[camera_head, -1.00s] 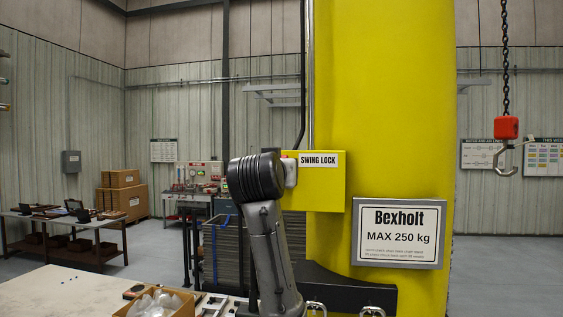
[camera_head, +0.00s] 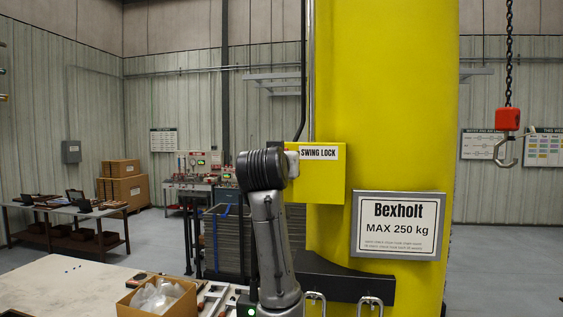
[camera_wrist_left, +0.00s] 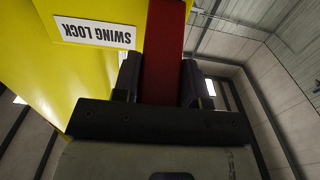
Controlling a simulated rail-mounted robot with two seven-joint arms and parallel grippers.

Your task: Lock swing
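The yellow swing lock box (camera_head: 325,185) sticks out from the left side of the yellow column, with a black-on-white SWING LOCK label (camera_head: 319,153). My left arm stands in front of its left edge and hides most of the gripper. In the left wrist view the label (camera_wrist_left: 95,32) appears upside down. There a red lever (camera_wrist_left: 163,55) runs between the dark fingers of my left gripper (camera_wrist_left: 160,85). The lever fills the gap, with a finger close against each side; its lower end is hidden behind the gripper body. My right gripper is not in view.
The yellow column (camera_head: 385,90) carries a Bexholt MAX 250 kg plate (camera_head: 398,250). A chain hook with a red block (camera_head: 508,119) hangs at right. A cardboard box (camera_head: 185,305) with clear plastic stands on the pale table (camera_head: 60,285) at lower left.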

